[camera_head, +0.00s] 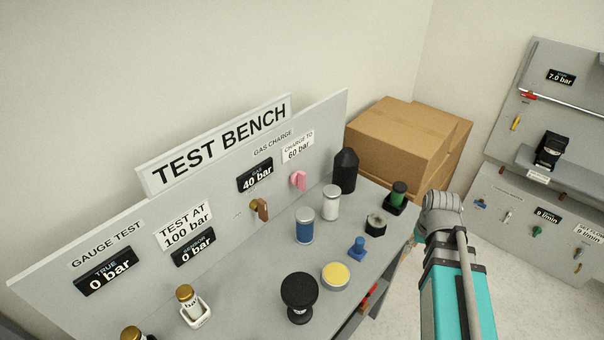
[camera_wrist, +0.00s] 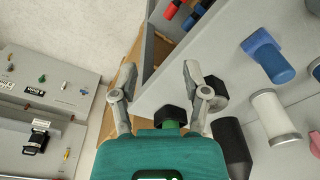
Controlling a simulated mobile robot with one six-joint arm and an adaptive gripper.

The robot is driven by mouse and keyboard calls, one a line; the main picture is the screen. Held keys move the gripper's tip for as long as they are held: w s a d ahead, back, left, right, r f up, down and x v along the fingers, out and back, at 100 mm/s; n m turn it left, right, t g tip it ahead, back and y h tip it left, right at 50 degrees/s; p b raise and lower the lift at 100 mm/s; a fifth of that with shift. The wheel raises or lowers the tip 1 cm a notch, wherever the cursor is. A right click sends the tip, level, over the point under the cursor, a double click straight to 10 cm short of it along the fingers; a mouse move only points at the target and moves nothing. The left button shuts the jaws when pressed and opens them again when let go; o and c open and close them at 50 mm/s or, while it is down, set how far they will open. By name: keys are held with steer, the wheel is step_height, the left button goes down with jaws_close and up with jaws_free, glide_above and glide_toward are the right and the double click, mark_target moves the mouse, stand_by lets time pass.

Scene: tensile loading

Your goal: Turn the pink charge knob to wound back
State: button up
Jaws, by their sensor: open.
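The pink charge knob (camera_head: 298,181) is on the upright panel of the test bench, below the "CHARGE TO 60 bar" label (camera_head: 298,148) and right of a display reading 40 bar (camera_head: 255,177). I cannot read its set position from its shape. In the wrist view my gripper (camera_wrist: 158,82) is open with nothing between its fingers, over the edge of the bench. In the head view my arm stands at the right, apart from the knob, and the fingers are not visible.
A white cylinder (camera_head: 330,203), a blue cylinder (camera_head: 305,226) and a black bottle (camera_head: 345,171) stand in front of the panel near the knob. A brown knob (camera_head: 260,209) is left of it. Cardboard boxes (camera_head: 405,140) stand behind the bench. A second panel (camera_head: 540,215) is at the right.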

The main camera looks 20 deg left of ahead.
steer(key=w+a+r+n+t+y+p, duration=0.1)
steer(key=w+a+r+n+p, duration=0.3)
steer(key=a, duration=0.4)
steer(key=w+a+r+n+t+p, duration=0.1)
steer(key=w+a+r+n+p, duration=0.25)
steer(key=a, duration=0.55)
steer(key=n+y+p, duration=0.2)
steer(key=n+p, duration=0.2)
steer(key=p, duration=0.2)
glide_toward(302, 180)
steer(key=v, duration=0.2)
steer(key=shift+w+d+r, duration=0.15)
steer(key=shift+r, duration=0.15)
steer(key=shift+f, duration=0.1)
steer(key=shift+m, duration=0.25)
steer(key=b+x, duration=0.8)
steer(key=x, duration=0.1)
steer(key=b+x, duration=0.4)
steer(key=shift+w+f+b, duration=0.2)
steer(key=shift+w+b, duration=0.15)
steer(key=shift+b, duration=0.05)
